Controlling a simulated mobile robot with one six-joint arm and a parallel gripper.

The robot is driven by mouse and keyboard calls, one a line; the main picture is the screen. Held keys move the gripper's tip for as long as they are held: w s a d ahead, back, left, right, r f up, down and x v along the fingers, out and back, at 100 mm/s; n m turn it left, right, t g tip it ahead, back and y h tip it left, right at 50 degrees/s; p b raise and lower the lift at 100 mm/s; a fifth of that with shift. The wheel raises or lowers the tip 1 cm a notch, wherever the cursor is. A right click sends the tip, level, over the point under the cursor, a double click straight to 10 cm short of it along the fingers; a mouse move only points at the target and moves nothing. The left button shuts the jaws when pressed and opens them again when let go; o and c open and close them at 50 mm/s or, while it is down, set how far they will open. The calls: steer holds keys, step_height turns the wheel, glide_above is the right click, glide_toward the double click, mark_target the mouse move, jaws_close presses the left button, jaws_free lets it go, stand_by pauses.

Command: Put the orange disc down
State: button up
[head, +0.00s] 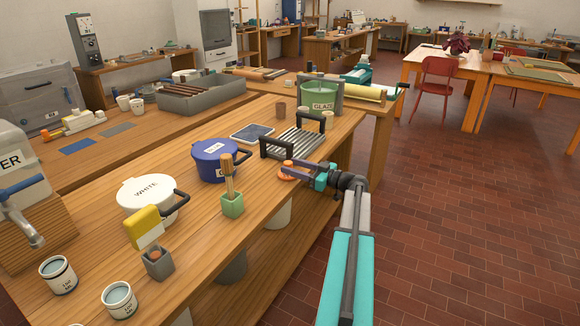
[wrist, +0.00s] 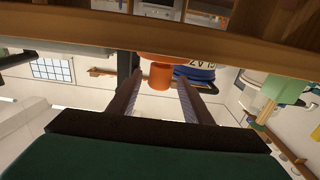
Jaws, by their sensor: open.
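The orange disc (head: 287,172) is small with a raised knob. It appears to rest on the wooden workbench (head: 258,215) near its right edge, just in front of the ribbed metal rack. My gripper (head: 299,172) is at the disc from the right. In the wrist view, which looks upside down, the orange disc (wrist: 156,57) and its knob show between the two dark fingers of my gripper (wrist: 162,77). The fingers stand apart, with a gap on each side of the knob. The disc's underside is hidden.
The ribbed metal rack (head: 294,142) with black handles is close behind the disc. A blue lidded pot (head: 212,160) and a green block with a wooden-handled tool (head: 232,204) stand to the left. The floor (head: 440,230) on the right is clear.

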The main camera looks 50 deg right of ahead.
steer(key=b+v, duration=0.1)
steer(key=v, duration=0.8)
steer(key=shift+s, duration=0.4)
steer(key=shift+f, duration=0.1)
